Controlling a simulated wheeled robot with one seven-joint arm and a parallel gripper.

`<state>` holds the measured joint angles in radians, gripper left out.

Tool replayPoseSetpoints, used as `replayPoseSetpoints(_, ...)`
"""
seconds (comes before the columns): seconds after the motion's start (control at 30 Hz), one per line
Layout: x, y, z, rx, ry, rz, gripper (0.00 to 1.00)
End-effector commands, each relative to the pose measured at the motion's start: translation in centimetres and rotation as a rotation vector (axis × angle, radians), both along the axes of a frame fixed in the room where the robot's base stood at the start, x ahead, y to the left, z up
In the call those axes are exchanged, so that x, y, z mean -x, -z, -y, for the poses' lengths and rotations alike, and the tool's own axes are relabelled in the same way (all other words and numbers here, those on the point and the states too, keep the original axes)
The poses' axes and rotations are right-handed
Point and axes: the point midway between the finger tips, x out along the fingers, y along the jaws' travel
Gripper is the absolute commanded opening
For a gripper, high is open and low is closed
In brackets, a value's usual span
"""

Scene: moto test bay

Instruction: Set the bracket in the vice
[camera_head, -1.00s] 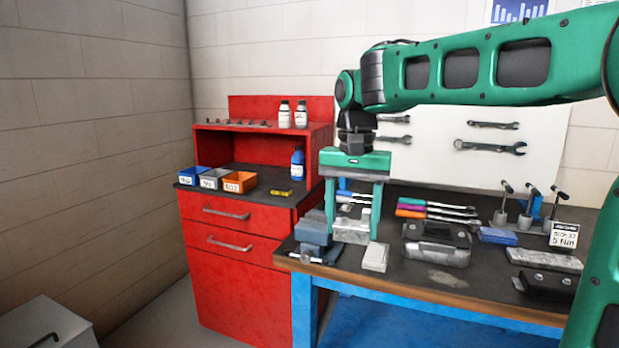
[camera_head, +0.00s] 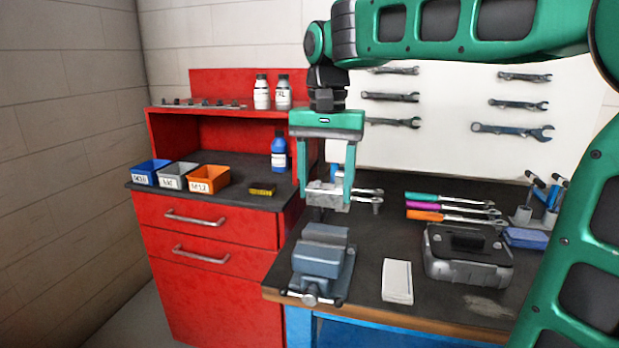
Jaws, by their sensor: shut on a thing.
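The bracket (camera_head: 328,200) is a small light-grey metal piece. My gripper (camera_head: 327,193) is shut on it, with the two green fingers at its left and right sides. The bracket hangs below the gripper body, and part of it is hidden by the fingers. The vice (camera_head: 322,258) is blue-grey and stands at the bench's front left corner, its handle toward the front edge. In the picture the bracket appears above the vice's jaws, with a gap between them. I cannot tell how far behind the jaws it is. Nothing is visible in the vice.
A white box (camera_head: 397,281) and a grey case (camera_head: 468,256) lie right of the vice on the bench (camera_head: 370,250). Coloured-handled tools (camera_head: 450,208) lie behind. A red cabinet (camera_head: 215,228) with small bins and a blue bottle (camera_head: 279,152) stands left. Wrenches hang on the white board (camera_head: 440,150).

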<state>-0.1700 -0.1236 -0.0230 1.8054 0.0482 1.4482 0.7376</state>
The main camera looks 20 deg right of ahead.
Motion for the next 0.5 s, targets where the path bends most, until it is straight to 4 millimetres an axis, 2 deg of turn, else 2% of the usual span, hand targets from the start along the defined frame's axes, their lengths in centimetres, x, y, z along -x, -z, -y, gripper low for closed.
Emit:
replayPoseSetpoints(0.17,0.0,0.5,-0.4,0.0,-0.007,0.0,0.29)
replayPoseSetpoints(0.5,0.0,3.3,-0.7,0.0,-0.012,-0.001,0.29)
